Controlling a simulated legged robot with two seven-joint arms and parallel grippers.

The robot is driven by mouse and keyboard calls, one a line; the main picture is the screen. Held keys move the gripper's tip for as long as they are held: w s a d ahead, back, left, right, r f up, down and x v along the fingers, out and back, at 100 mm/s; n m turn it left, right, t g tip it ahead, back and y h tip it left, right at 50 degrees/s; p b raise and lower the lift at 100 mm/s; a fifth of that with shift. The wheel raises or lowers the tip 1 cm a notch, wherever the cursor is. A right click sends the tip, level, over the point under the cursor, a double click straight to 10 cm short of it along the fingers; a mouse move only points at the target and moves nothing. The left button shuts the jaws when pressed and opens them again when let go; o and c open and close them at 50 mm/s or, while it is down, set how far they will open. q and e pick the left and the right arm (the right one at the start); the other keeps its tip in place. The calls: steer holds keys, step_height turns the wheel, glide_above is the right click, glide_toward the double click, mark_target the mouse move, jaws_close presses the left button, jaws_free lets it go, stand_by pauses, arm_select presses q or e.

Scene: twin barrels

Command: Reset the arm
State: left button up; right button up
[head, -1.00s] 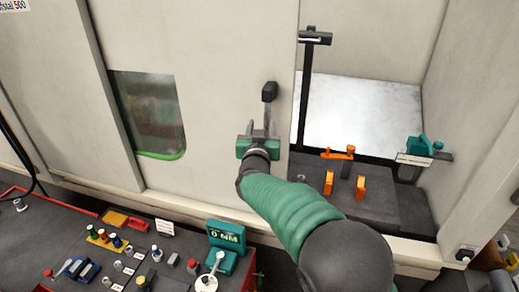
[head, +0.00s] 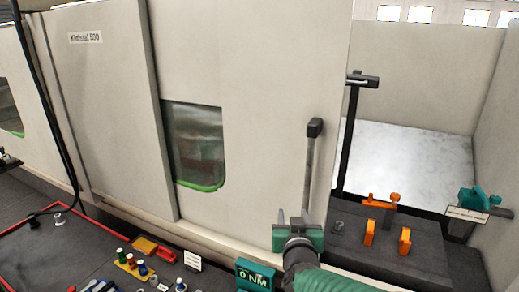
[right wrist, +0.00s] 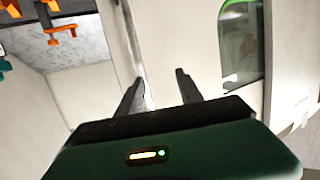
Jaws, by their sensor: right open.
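My right gripper (head: 293,216) has a green body and dark fingers, and it shows at the lower middle of the head view. It is open with nothing held between its fingers. In the right wrist view its two dark fingers (right wrist: 159,85) stand well apart. The dark door handle (head: 315,128) is on the machine's sliding door, above the gripper in the head view. The lower end of its bar overlaps the right finger there; I cannot tell whether they touch. My left gripper is not in view.
The beige machine door (head: 265,60) has a green-edged window (head: 197,145).

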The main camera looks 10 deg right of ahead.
steer(key=s+f+n+g+y+b, duration=0.15)
steer(key=s+f+g, duration=0.35)
steer(key=f, duration=0.6)
steer(key=s+f+g+y+b, duration=0.1)
steer(key=s+f+g+b, duration=0.1)
steer(key=s+f, duration=0.7)
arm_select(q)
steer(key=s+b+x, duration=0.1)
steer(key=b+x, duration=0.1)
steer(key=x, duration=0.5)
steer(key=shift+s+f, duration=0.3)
arm_select(e)
steer(key=s+d+f+g, duration=0.2)
steer(key=s+f, duration=0.4)
steer(key=s+d+f+g, duration=0.2)
steer(key=s+f+g, duration=0.1)
steer(key=s+f, duration=0.2)
steer(key=shift+s+d+f+g, duration=0.3)
steer(key=shift+s+d+f, duration=0.1)
steer(key=shift+s, duration=0.65)
